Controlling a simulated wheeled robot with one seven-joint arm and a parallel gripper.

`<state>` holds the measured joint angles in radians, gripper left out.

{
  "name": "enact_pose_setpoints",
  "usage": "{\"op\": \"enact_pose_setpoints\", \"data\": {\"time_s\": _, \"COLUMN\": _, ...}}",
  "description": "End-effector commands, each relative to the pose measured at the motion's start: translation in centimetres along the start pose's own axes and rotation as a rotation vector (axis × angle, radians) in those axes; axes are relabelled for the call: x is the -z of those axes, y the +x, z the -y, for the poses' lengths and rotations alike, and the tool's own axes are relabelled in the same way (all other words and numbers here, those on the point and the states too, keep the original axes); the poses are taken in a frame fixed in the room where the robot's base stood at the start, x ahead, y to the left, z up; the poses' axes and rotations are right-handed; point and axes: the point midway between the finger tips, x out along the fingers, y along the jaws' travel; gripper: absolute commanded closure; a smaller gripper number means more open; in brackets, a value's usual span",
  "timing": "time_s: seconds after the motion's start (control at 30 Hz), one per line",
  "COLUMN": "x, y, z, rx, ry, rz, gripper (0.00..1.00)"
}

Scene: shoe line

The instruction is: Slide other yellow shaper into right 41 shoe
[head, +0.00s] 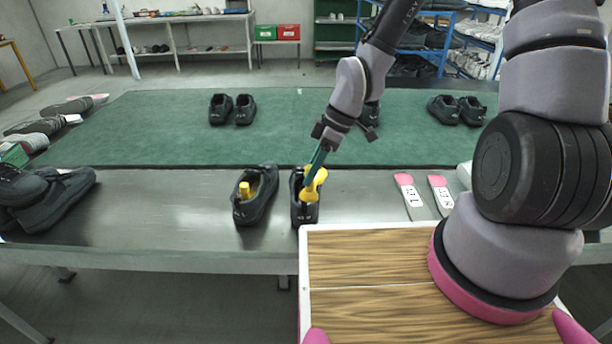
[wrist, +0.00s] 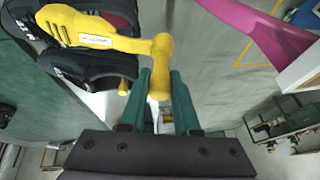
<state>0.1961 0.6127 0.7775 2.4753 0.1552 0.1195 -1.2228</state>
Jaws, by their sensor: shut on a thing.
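Two black shoes stand side by side near the front edge of the steel table. The left one (head: 262,203) has a yellow shaper (head: 244,188) in it. My gripper (head: 318,168) is over the right one (head: 305,213), with its green fingers shut on the handle end of a second yellow shaper (head: 312,186). This shaper is tilted at the right shoe's opening; how deep it sits I cannot tell. In the wrist view the held shaper (wrist: 95,33) stretches left over the black shoes, its handle end between the fingertips (wrist: 161,78). The size marks are unreadable.
Two pink-topped tags (head: 410,193) lie to the right on the steel table. More shoes (head: 60,195) stand at the left, and pairs (head: 232,109) stand on the green mat (head: 170,135). A wood-topped surface (head: 370,270) is in front.

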Motion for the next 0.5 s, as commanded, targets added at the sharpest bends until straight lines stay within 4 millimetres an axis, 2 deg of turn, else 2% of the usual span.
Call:
{"op": "enact_pose_setpoints", "data": {"time_s": 0.1, "x": 1.0, "y": 0.1, "z": 2.2, "rx": 0.068, "ry": -0.114, "rz": 0.018, "gripper": 1.0}}
{"op": "enact_pose_setpoints", "data": {"time_s": 0.2, "x": 1.3, "y": 0.1, "z": 3.0, "rx": 0.097, "ry": -0.155, "rz": 0.026, "gripper": 1.0}}
{"op": "enact_pose_setpoints", "data": {"time_s": 0.5, "x": 1.1, "y": 0.9, "z": 2.2, "rx": 0.149, "ry": -0.14, "rz": 0.023, "gripper": 1.0}}
